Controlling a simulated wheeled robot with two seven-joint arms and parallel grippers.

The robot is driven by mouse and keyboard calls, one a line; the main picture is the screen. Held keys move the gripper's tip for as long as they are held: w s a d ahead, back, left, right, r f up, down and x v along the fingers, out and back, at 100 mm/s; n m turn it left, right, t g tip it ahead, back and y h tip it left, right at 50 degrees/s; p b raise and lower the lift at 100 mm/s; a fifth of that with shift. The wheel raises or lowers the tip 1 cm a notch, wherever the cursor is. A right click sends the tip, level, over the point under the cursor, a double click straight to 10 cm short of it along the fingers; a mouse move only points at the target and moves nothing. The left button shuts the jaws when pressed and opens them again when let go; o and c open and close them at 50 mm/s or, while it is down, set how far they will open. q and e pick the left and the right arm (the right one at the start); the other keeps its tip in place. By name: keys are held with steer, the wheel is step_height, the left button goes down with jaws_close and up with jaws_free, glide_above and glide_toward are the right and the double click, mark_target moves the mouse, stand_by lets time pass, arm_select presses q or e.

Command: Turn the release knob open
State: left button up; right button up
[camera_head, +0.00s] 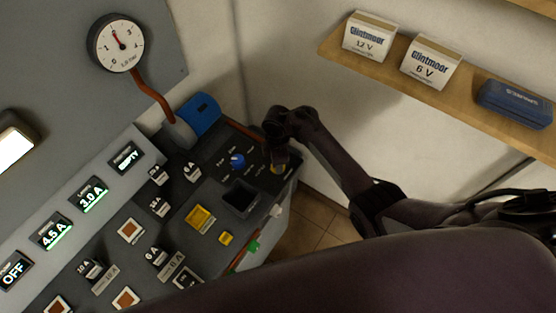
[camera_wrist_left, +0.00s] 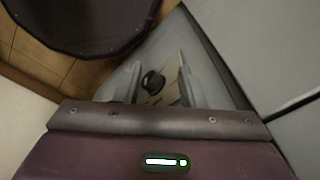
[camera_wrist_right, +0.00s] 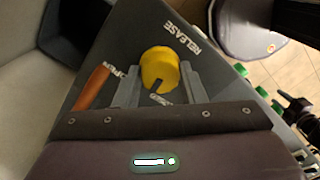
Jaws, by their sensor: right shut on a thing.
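The yellow release knob (camera_wrist_right: 159,66) sits on the dark panel in the right wrist view, beside the word RELEASE. Its dark pointer mark faces the lower lettering, which is partly hidden; OPEN is printed to the left. My right gripper (camera_wrist_right: 160,80) is shut on the knob, one finger on each side. In the head view a little of the knob (camera_head: 277,169) shows under my right gripper (camera_head: 279,158) at the console's right corner. My left gripper (camera_wrist_left: 160,72) has its fingers apart, with a black round part (camera_wrist_left: 153,82) visible between them; I cannot tell its distance.
The console holds a blue knob (camera_head: 237,160), a dark square recess (camera_head: 240,198), a yellow square button (camera_head: 200,217) and several lit displays. A gauge (camera_head: 116,43) hangs on the wall. A wooden shelf (camera_head: 390,75) with boxes is at upper right.

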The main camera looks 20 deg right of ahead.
steer(key=m, duration=0.5)
steer(key=shift+m, duration=0.3)
steer(key=m, duration=0.5)
steer(key=shift+w+r+m, duration=0.1)
steer(key=shift+m, duration=0.2)
steer(key=o, duration=1)
step_height(320, 180, up, 8)
steer(key=shift+f+b, duration=0.15)
steer(key=shift+b, duration=0.6)
